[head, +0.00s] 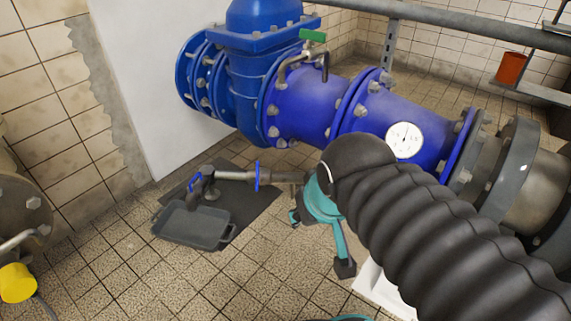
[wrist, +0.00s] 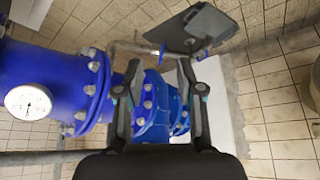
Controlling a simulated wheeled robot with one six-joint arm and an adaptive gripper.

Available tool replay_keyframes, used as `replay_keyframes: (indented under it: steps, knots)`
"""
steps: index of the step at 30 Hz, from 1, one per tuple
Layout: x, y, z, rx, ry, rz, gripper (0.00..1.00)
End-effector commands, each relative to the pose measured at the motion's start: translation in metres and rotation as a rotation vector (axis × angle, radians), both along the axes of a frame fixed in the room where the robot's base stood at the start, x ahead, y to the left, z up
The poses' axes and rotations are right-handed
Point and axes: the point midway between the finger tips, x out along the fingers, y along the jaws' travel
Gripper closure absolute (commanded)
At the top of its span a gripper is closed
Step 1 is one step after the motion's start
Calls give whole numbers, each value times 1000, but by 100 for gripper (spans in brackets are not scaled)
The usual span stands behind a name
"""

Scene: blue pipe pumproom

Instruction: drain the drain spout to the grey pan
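In the wrist view the pan (wrist: 190,22) and blue handle (wrist: 203,54) show at the top. My gripper (head: 320,242) is open, with nothing between its fingers (wrist: 158,66), right of the spout; my arm hides part of the pipe line.
A dark mat (head: 250,207) lies under the pan. The large blue pipe (head: 310,100) carries a gauge (head: 404,140) and a green-handled valve (head: 313,36). A white panel (head: 150,80) stands behind. The tiled floor in front is clear.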

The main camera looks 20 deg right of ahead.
Motion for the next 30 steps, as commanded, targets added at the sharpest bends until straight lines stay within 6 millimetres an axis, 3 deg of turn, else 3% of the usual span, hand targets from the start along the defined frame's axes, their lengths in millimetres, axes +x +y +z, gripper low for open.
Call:
replay_keyframes:
  steps: [5, 11, 17, 23, 30]
  knots:
    - [38, -1, 10, -2, 18, -24, 62]
    - [109, -7, 21, -4, 35, -92, 62]
    - [184, -9, 14, -7, 50, -148, 62]
    - [257, -7, -11, -6, 62, -195, 62]
    - [340, 0, -64, -5, 74, -245, 62]
